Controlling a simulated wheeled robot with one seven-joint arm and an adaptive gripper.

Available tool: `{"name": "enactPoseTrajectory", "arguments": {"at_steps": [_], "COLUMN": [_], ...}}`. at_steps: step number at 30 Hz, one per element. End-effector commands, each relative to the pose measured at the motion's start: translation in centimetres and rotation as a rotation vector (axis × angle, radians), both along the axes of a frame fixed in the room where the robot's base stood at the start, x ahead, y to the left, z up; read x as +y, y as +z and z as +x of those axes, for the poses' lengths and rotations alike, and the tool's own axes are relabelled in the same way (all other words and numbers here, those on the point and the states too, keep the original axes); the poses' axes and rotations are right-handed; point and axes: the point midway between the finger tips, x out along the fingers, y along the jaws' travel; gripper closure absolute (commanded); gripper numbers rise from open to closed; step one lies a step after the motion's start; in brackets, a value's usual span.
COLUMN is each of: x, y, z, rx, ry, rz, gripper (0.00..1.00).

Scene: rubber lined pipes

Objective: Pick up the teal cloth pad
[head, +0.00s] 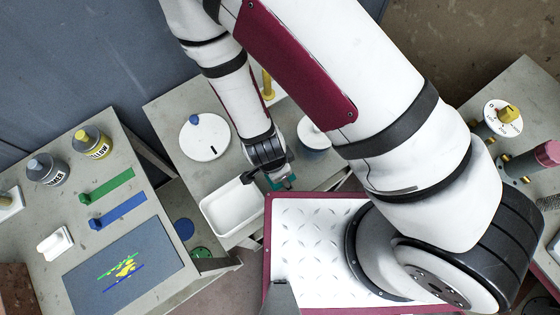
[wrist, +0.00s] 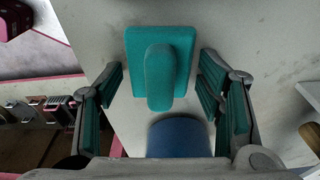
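The teal cloth pad (wrist: 181,41) shows in the wrist view as a square block with a rounded raised grip on top, resting on a grey table top. My gripper (wrist: 160,88) is open, with one teal-lined finger left of the pad and the other right of it. There is a visible gap on each side, and nothing is held. In the head view my gripper (head: 276,176) is low over the middle table. A bit of teal shows at its tip; I cannot tell whether it is the pad or the finger lining.
A white tray (head: 205,207) stands left of my gripper on the middle table (head: 177,103). A white round disc (head: 188,146) and a lidded pot (head: 304,137) stand behind. A blue rounded object (wrist: 178,138) lies close below the pad in the wrist view.

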Motion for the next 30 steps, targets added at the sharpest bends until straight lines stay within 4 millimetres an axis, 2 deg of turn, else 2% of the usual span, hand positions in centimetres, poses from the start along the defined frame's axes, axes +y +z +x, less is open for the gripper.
{"name": "enactPoseTrajectory", "arguments": {"at_steps": [1, 3, 4, 16, 30], "x": [0.0, 0.0, 0.0, 0.0, -0.8], "y": [0.0, 0.0, 0.0, 0.3, 2.7], "z": [0.0, 0.0, 0.0, 0.0, 0.6], "rx": [0.000, 0.000, 0.000, 0.000, 0.000], "ry": [0.000, 0.000, 0.000, -0.001, -0.002], "rz": [0.000, 0.000, 0.000, 0.000, 0.000], "gripper": [0.58, 0.74, 0.78, 0.78, 0.78]}}
